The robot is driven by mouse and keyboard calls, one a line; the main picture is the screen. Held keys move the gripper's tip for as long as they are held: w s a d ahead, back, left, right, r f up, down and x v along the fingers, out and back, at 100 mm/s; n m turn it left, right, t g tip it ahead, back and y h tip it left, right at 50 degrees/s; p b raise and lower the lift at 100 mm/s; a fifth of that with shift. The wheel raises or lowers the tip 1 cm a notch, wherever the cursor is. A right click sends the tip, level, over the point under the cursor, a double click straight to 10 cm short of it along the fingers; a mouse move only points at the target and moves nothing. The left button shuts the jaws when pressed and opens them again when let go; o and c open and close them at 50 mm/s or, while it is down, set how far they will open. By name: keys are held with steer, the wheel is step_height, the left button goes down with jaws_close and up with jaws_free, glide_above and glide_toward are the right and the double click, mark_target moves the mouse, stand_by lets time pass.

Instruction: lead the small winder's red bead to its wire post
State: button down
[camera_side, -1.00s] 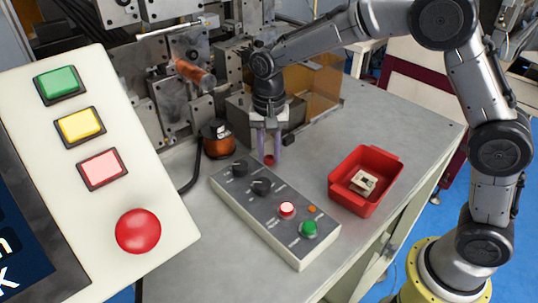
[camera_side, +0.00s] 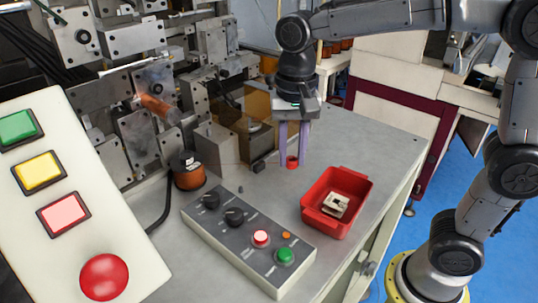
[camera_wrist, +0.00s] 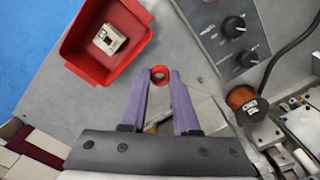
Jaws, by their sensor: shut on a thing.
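The red bead (camera_side: 292,162) is a small ring held between the purple fingertips of my gripper (camera_side: 292,158), above the grey bench. In the wrist view the bead (camera_wrist: 159,70) sits between the two tips of my gripper (camera_wrist: 160,76). A thin wire runs from the bead towards the copper-wound spool (camera_side: 189,173), which also shows in the wrist view (camera_wrist: 248,103).
A red tray (camera_side: 310,215) with a pale part in it stands near my gripper. A grey control box (camera_side: 245,240) with knobs and lit buttons lies in front of the spool. Machine blocks (camera_side: 215,150) stand behind the spool.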

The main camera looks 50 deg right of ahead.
steer(key=shift+s+d+r, duration=0.2)
steer(key=shift+s+r, duration=0.15)
steer(key=shift+s, duration=0.4)
steer(key=shift+w+a+r, duration=0.35)
steer(key=shift+w+r, duration=0.4)
steer(key=shift+w, duration=3.4)
steer(key=shift+w+a+r, duration=0.3)
steer(key=shift+w+r, duration=0.45)
steer(key=shift+w, duration=3.45)
steer(key=shift+w+a+r, duration=0.35)
steer(key=shift+w+r, duration=0.4)
steer(key=shift+w, duration=3.4)
steer(key=shift+f, duration=2.45)
steer(key=shift+f, duration=0.45)
steer(key=shift+f, duration=0.35)
steer(key=shift+f, duration=0.4)
